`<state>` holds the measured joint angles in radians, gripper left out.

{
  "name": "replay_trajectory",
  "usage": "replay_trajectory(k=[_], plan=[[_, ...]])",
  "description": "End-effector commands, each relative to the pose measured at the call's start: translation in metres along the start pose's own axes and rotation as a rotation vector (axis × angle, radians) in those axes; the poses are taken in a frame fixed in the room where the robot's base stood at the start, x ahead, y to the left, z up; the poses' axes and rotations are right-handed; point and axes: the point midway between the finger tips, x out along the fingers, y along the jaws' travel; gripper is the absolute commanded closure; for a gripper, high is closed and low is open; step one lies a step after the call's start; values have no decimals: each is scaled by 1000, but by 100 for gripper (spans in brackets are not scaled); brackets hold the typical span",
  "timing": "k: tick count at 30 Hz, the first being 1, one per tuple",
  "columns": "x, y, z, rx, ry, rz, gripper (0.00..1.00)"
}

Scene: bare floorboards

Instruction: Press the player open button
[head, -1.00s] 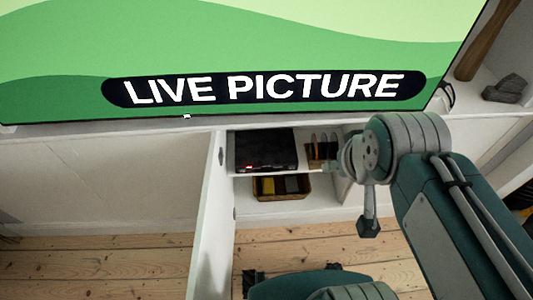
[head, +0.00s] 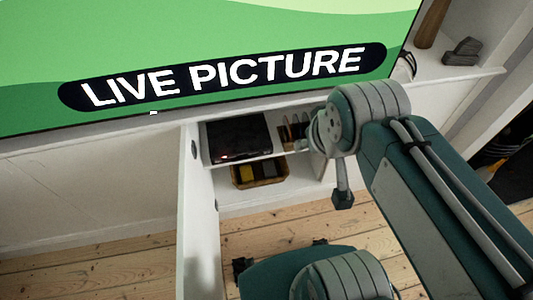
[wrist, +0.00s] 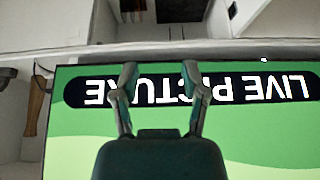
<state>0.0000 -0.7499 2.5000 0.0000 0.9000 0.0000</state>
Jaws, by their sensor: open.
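The player (head: 238,138) is a flat black box on the upper shelf of an open white cabinet (head: 262,202) under the screen. A small red light shows at its front left; I cannot make out the open button. In the wrist view, which is upside down, a dark box that looks like the player (wrist: 180,12) is cut off by the top edge. My gripper (wrist: 164,82) is open and empty in the wrist view, its two fingers in front of the screen's lettering and apart from the player. In the head view my arm hides most of the gripper.
The cabinet door (head: 197,215) stands open on the left. A basket (head: 260,174) sits below the player, and upright thin items (head: 291,134) stand to its right. A large screen (head: 230,45) hangs above. A wooden handle (head: 431,25) is at the right.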

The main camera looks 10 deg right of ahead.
Motion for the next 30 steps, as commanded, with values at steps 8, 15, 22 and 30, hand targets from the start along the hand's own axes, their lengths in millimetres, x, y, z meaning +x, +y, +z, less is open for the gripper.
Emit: replay_trajectory(k=[8, 15, 22, 30], plan=[[0, 0, 0, 0, 0, 0, 100], [0, 0, 0, 0, 0, 0, 100], [0, 0, 0, 0, 0, 0, 100], [0, 0, 0, 0, 0, 0, 100]])
